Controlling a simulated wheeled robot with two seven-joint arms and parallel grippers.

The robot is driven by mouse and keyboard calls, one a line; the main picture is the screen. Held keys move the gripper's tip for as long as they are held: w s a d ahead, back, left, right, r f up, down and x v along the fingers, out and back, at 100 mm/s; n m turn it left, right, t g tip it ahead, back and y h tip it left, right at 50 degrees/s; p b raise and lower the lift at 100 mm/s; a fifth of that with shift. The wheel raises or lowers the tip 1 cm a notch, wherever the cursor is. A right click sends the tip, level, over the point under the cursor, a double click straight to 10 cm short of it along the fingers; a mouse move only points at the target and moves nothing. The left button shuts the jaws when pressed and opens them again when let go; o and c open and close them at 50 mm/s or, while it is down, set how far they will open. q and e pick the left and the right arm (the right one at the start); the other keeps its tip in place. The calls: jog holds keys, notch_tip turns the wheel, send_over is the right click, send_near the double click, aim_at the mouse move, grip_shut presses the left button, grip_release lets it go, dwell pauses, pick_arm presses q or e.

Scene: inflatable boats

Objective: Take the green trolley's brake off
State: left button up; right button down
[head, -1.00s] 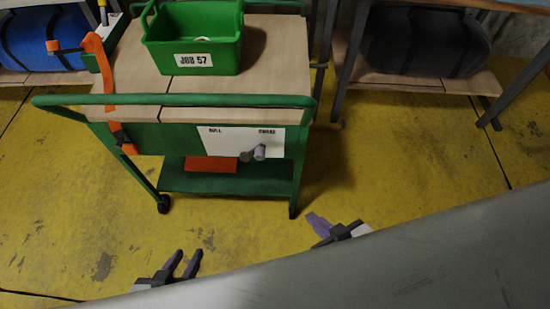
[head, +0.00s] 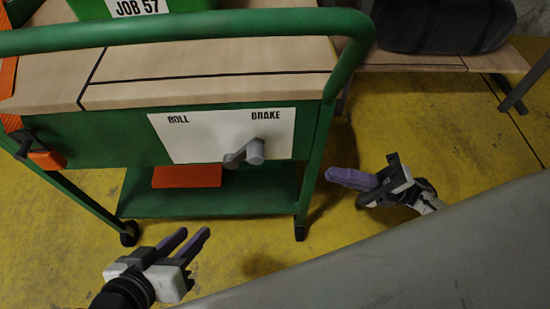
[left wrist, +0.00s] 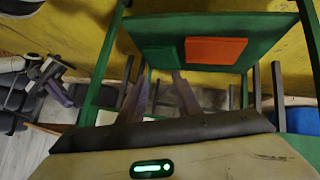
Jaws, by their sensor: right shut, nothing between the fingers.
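The green trolley (head: 85,134) stands close in front of me, its green push handle across the head view. A white panel (head: 190,134) on its near side reads ROLL at left and BRAKE at right. A grey brake lever (head: 255,152) on the panel leans right, its knob below the word BRAKE. My left gripper (head: 194,234) is open and empty, below and left of the lever, apart from the trolley. Its parted fingers also show in the left wrist view (left wrist: 157,88). My right gripper (head: 330,175) is shut and empty, right of the trolley's right leg.
A green bin (head: 190,5) marked JOB 57 sits on the trolley top. An orange piece (head: 187,176) shows by the lower shelf, and an orange strap (head: 8,85) hangs at left. A bench with a dark roll (head: 440,25) stands behind right. Yellow floor is clear between.

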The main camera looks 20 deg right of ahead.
aim_at(242, 159)
pick_arm(q)
jog(key=shift+s, duration=0.1)
pick_arm(e)
jog(key=shift+s, duration=0.15)
jog(key=shift+r, duration=0.1)
